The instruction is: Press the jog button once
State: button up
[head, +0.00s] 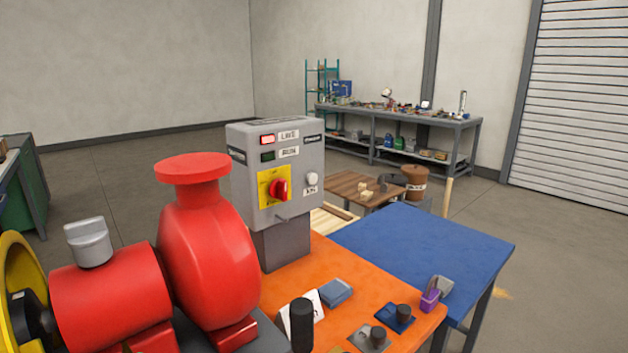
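The grey control box (268,180) stands upright on a grey post (284,246) on the orange skid top. A pale round button (312,178) sits at the lower right of its front. A small label lies under the button, too small to read surely; I take this for the jog button. To its left is a red rotary switch (280,189) on a yellow plate. Above, a red lamp (267,140) looks lit and a green lamp (267,156) looks dark. Nothing touches the button. My gripper is not in view.
A red pump (207,250) and motor (110,294) stand left of the box. A black cylinder (301,325) rises in front. A blue table (428,246) adjoins the orange top (350,268) on the right. A purple padlock (430,300) lies near its edge.

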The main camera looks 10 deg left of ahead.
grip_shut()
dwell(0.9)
